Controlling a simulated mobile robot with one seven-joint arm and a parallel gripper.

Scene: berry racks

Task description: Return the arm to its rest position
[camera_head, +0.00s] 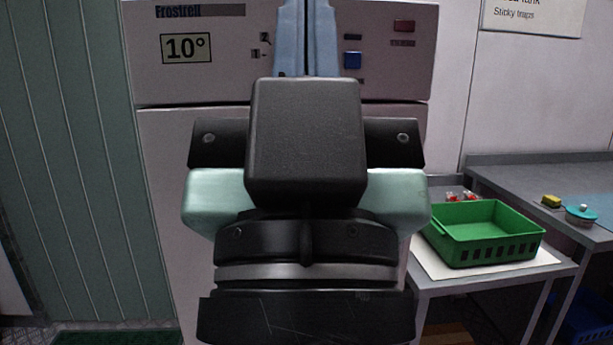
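My arm's end fills the middle of the head view, with a black block, a mint-green hand body and dark wrist rings. Beyond the block, the two pale blue fingers of my gripper (306,30) point up in front of the cabinet. They lie side by side with only a thin dark line between them, so the gripper looks shut. Nothing shows between the fingers, though their tips reach the top edge of the picture.
A pale cabinet (160,190) marked 10° stands behind my arm. At right, a green crate (490,252) sits on a small table (440,285). A grey bench (520,172) holds a yellow sponge (551,201) and a teal-lidded dish (580,216). A green ribbed wall is at left.

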